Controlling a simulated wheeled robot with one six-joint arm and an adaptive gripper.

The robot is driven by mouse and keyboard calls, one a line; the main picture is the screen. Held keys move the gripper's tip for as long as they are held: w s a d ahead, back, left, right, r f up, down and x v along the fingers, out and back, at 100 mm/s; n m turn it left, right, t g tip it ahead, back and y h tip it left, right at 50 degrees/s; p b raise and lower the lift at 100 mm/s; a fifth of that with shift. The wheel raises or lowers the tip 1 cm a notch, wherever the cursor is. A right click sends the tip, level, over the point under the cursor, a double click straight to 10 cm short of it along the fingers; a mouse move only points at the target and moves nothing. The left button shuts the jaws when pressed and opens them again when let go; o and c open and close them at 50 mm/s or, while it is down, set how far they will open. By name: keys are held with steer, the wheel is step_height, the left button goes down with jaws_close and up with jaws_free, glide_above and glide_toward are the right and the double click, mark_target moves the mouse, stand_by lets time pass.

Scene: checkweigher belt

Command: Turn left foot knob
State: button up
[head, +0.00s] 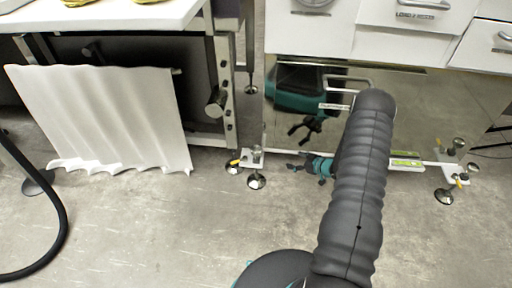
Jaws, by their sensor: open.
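The left foot (256,181) of the checkweigher stands on the floor below the left end of the machine's base rail. A small knob (257,153) sits on top of its bracket, with a yellow piece beside it. My gripper (303,164) is low in front of the machine, just right of the foot, with its dark fingers pointing left toward it. The gripper is open and looks empty, with a gap between it and the knob. My dark arm hides part of the base rail and lower panel.
A shiny lower panel (285,137) reflects my arm. Right-hand feet (443,195) stand at the far right. A black hose (60,205) lies left. Floor in front is clear.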

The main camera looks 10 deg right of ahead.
mark_target(256, 148)
steer(key=s+a+r+n+y, duration=0.3)
steer(key=a+r+y, duration=0.3)
steer(key=y, duration=0.2)
steer(key=shift+t, duration=0.4)
steer(key=p+x, duration=0.1)
steer(key=x, duration=1.2)
steer(key=shift+w+a+f, duration=0.1)
steer(key=shift+w+a, duration=0.15)
steer(key=c, duration=1.2)
